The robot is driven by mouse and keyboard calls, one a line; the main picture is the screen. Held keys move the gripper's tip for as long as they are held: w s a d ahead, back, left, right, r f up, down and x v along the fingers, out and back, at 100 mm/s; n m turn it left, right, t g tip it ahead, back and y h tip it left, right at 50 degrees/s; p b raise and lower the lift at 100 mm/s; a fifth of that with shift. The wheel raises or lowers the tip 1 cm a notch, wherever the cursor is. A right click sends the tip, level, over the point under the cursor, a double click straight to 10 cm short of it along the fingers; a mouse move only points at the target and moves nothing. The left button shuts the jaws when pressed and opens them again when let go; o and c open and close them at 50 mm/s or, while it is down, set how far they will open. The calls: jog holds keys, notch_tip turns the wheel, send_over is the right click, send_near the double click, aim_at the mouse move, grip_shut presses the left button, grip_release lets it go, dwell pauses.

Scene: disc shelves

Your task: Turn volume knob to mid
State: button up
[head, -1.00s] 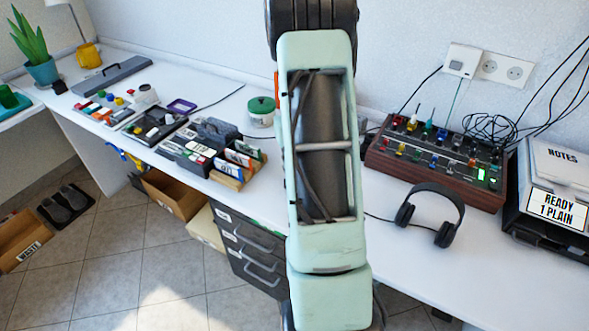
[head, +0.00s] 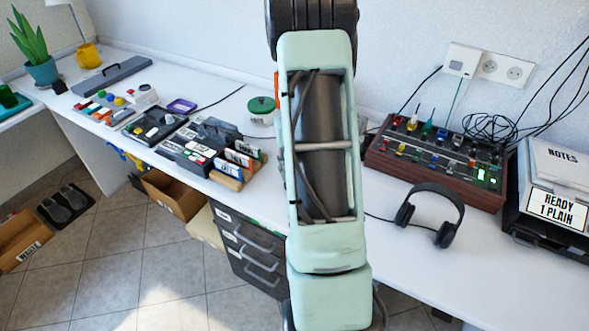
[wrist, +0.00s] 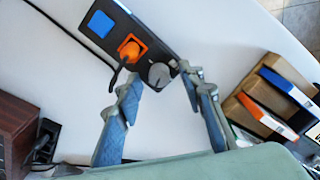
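A grey round knob (wrist: 159,75) sits at the end of a dark panel (wrist: 120,48) in the wrist view. A small line shows on its face, but I cannot read any label. My gripper (wrist: 162,78) is open, with one blue-padded finger on each side of the knob. The fingertips are close to it; I cannot tell whether they touch it. In the head view my pale green arm hides the gripper, and I cannot see this panel there.
An orange switch (wrist: 131,47) and a blue square (wrist: 100,24) share the panel. A wooden rack (wrist: 262,103) stands right of my fingers. The head view shows a mixer box (head: 445,180) with coloured controls, headphones (head: 447,236) and a green-lidded jar (head: 261,112).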

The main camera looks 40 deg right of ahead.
notch_tip(320, 180, up, 12)
dwell(0.5)
jog(key=shift+w, duration=0.1)
